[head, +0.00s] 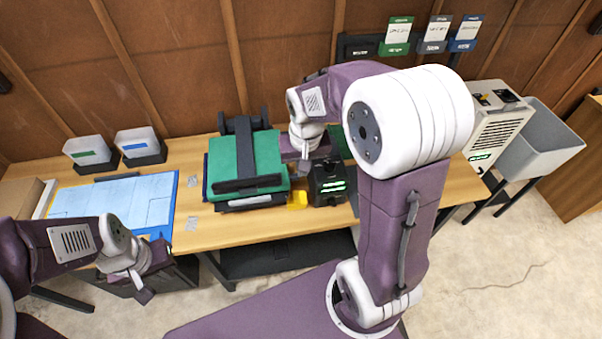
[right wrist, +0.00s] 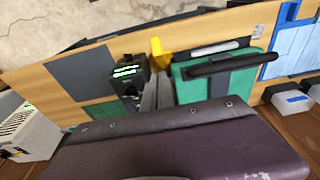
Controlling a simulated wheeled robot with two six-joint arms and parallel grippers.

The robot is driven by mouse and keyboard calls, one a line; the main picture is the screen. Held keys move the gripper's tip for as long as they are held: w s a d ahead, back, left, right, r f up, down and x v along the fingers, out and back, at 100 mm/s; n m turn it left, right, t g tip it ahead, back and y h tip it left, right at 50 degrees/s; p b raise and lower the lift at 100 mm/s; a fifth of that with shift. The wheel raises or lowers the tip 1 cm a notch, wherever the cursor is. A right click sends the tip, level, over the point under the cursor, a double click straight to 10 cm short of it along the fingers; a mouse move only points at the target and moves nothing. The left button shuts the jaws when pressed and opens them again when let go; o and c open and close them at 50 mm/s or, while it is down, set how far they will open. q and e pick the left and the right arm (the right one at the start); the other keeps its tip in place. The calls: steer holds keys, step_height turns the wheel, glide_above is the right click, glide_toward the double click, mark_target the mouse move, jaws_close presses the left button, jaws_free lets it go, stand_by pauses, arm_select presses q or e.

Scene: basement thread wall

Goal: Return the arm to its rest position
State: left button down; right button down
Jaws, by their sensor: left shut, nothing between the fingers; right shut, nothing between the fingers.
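My right arm rises from the lower middle of the head view and bends over the table. Its gripper (head: 303,168) is shut and empty, between the green folded cloth-like stack (head: 258,155) and a black device with green lights (head: 328,184). In the right wrist view its grey fingers (right wrist: 157,94) are together, with the black device (right wrist: 125,72) on the left and the green stack (right wrist: 230,75) on the right. I cannot tell whether they touch either. My left gripper (head: 146,294) is shut and empty, low at the table's front left edge.
A yellow piece (head: 297,200) lies by the black device. A blue-edged sheet (head: 115,208) and two white bins (head: 138,141) are on the left of the wooden table (head: 207,222). A pale machine (head: 500,128) and a grey tub (head: 545,140) stand right. Floor at right is clear.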

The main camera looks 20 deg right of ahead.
arm_select(q)
steer(key=shift+w+f, duration=0.1)
steer(key=shift+w, duration=0.15)
arm_select(e)
steer(key=shift+r, duration=0.7)
arm_select(q)
steer(key=shift+s, duration=0.15)
arm_select(e)
steer(key=shift+s, duration=0.15)
